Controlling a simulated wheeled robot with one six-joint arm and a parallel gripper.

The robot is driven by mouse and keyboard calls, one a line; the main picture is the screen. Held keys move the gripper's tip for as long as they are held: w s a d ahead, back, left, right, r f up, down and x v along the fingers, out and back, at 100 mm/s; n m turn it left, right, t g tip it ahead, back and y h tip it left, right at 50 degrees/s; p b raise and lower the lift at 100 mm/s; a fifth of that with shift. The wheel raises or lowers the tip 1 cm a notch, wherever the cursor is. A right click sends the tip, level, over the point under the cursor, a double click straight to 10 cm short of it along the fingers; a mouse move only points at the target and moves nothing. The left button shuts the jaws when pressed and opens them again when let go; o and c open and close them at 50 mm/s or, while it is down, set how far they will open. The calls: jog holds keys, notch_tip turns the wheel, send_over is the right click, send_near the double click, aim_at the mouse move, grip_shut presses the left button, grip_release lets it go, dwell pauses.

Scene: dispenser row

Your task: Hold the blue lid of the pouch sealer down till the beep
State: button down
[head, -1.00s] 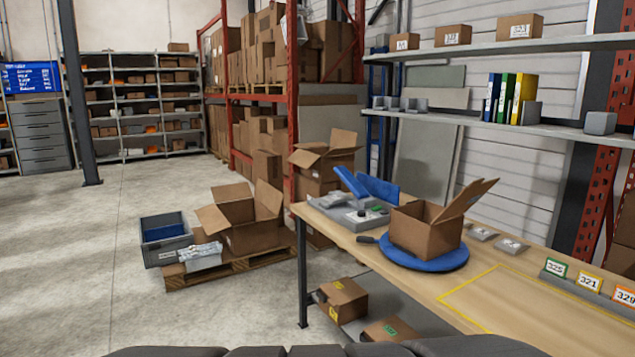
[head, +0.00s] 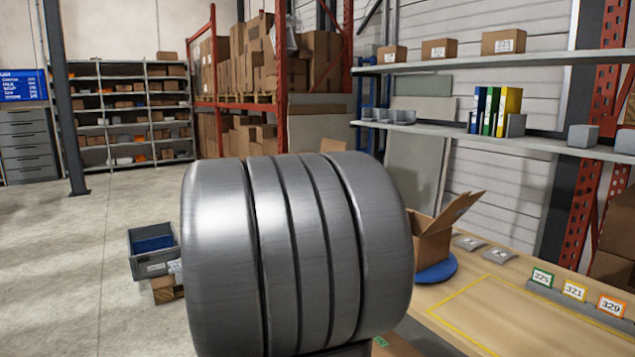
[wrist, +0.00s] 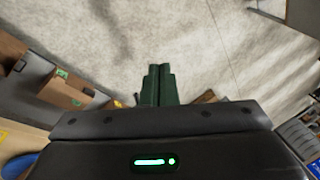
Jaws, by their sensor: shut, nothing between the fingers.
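The pouch sealer and its blue lid are hidden in the head view now, behind a large grey part of my own arm. In the earlier head frame the sealer stands on the far left end of the table, its blue lid raised. My gripper (wrist: 159,72) shows in the wrist view with its dark green fingers closed together and nothing between them. It hangs over bare concrete floor, apart from the table. I cannot see the sealer in the wrist view.
The wooden table (head: 433,304) carries an open carton (head: 432,243) on a blue turntable (head: 438,273), and number cards. A grey bin (head: 151,266) stands left of my arm. In the wrist view, cartons (wrist: 62,88) lie at left. Floor at left is open.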

jog(key=w+a+r+n+g+y, duration=0.1)
jog(key=w+a+r+g, duration=0.1)
jog(key=a+r, duration=0.6)
jog(key=shift+r+p, duration=0.3)
jog(key=shift+r, duration=0.1)
jog(key=shift+w+d, duration=0.1)
jog(key=shift+w, duration=0.05)
